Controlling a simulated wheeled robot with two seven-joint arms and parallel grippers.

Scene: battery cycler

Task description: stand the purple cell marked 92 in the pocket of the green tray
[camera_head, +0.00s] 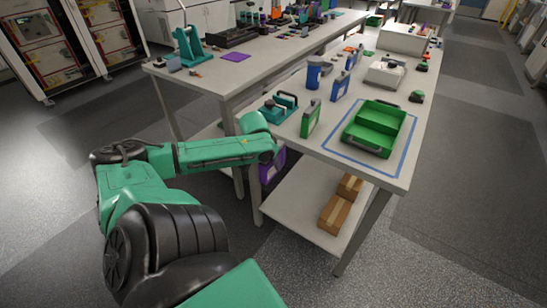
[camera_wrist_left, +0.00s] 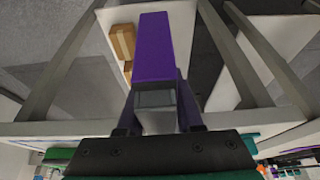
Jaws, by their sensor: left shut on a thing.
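The purple cell (camera_head: 272,166) hangs from my left gripper, beside the front left side of the near table and below its top. In the left wrist view the purple cell (camera_wrist_left: 166,48) stretches away from the jaws of my left gripper (camera_wrist_left: 157,112), which are shut on it. The number on the cell cannot be read. The green tray (camera_head: 392,112) lies on the table to the right, with a divider across it, inside a blue outline. The wrist of my left arm hides the fingers in the head view. My right gripper is not in view.
A green cell (camera_head: 311,119) stands between my arm and the tray, with a teal fixture (camera_head: 280,108) to its left. Blue cells (camera_head: 340,86) stand behind. Cardboard boxes (camera_head: 334,214) lie on the lower shelf. The table edge lies between the held cell and the tray.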

